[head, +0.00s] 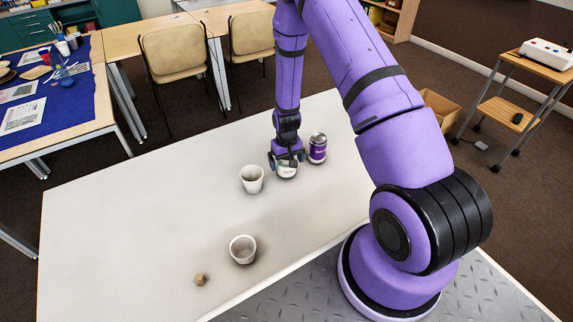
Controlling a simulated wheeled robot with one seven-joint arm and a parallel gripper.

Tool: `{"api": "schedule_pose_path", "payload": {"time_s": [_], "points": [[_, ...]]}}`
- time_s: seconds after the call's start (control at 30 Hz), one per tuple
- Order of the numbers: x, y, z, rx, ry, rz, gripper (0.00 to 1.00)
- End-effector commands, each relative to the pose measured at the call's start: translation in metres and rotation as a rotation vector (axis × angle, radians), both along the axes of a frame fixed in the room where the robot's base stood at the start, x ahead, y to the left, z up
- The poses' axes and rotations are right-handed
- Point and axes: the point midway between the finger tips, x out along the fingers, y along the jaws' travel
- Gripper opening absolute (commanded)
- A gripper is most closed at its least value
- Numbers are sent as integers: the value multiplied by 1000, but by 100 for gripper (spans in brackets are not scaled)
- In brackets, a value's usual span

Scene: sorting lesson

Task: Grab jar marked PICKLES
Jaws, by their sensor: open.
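A small pale jar or tub with a dark-marked label (287,173) stands on the white table (130,215). Its lettering is too small to read, so I cannot tell if it says PICKLES. My gripper (286,160) points down right over it, with its fingers open around or just above its top. The upper part of the jar is hidden by the gripper, and I cannot tell if the fingers touch it.
A purple can (317,148) stands close to the right of my gripper. A white cup (251,179) stands close to the left. Another white cup (242,250) and a small brown lump (200,280) are nearer the front. The table's left part is clear.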

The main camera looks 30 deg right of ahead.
Motion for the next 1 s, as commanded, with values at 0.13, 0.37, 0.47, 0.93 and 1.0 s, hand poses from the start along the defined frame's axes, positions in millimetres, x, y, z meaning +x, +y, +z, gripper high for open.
{"api": "schedule_pose_path", "payload": {"time_s": [0.13,0.37,0.47,0.93,1.0], "points": [[0,0,-5,0,0,0,100],[0,0,-5,0,0,0,86],[0,0,-5,0,0,0,63],[0,0,-1,0,-1,0,43],[1,0,4,0,-2,0,43]]}}
